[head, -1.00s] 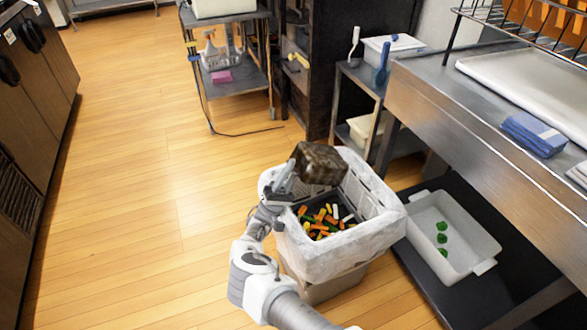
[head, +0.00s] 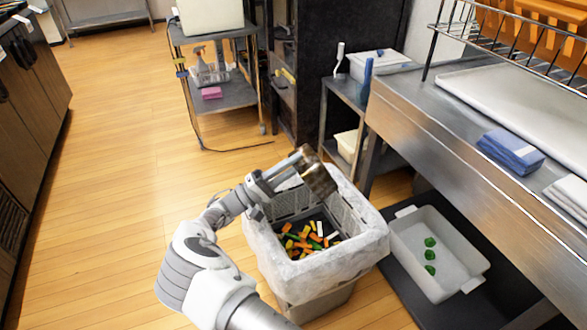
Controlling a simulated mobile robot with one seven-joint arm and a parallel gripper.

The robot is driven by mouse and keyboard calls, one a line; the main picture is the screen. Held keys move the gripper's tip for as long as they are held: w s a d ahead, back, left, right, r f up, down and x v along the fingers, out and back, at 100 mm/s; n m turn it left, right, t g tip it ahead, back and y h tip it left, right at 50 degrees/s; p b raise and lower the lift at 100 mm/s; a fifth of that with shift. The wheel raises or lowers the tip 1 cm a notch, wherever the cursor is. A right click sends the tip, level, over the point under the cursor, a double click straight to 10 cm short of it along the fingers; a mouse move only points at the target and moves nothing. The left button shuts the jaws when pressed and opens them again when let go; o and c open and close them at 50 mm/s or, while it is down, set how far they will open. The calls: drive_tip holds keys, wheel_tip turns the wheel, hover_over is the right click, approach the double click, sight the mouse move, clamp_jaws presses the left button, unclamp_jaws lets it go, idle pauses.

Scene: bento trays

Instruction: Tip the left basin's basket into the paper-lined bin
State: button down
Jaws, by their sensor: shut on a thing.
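My gripper (head: 298,163) is shut on a small dark brownish basket (head: 319,180) and holds it above the bin's far side. The basket is tilted, and its narrow side faces the camera; I cannot see into it. The paper-lined bin (head: 312,277) stands on the floor below, with a white liner folded over its rim. Orange, green, yellow and white scraps (head: 304,242) lie inside the bin. The left basin is not identifiable in this view.
A steel counter (head: 445,150) runs along the right, with folded blue cloths (head: 510,150). A white tub (head: 405,245) holding green pieces sits on the low shelf beside the bin. A wheeled cart (head: 225,95) stands behind. The wooden floor at left is clear.

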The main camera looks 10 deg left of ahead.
drive_tip(key=shift+d+y, duration=0.2)
drive_tip(key=shift+y, duration=0.3)
drive_tip(key=shift+w+d+r+g+y, duration=0.15)
drive_tip(key=shift+w+d+g+y, duration=0.2)
drive_tip(key=shift+d+y, duration=0.3)
drive_tip(key=w+d+g+y+p, duration=0.1)
drive_tip(key=d+y+p, duration=0.1)
drive_tip(key=p, duration=0.1)
drive_tip(key=w+d+g+y+p, duration=0.2)
drive_tip(key=d+p, duration=0.1)
drive_tip(key=w+d+r+g+y+p, duration=0.1)
drive_tip(key=d+y+p, duration=0.1)
drive_tip(key=d+p, duration=0.1)
drive_tip(key=shift+w+y, duration=0.25)
drive_tip(key=shift+w, duration=0.1)
drive_tip(key=w+d+f+g+y+p, duration=0.4)
drive_tip(key=d+f+g+y+p, duration=0.1)
drive_tip(key=f+y, duration=0.4)
drive_tip(key=shift+w+d+g+y, duration=0.2)
drive_tip(key=shift+d+g+y, duration=0.7)
drive_tip(key=shift+g+y, duration=0.45)
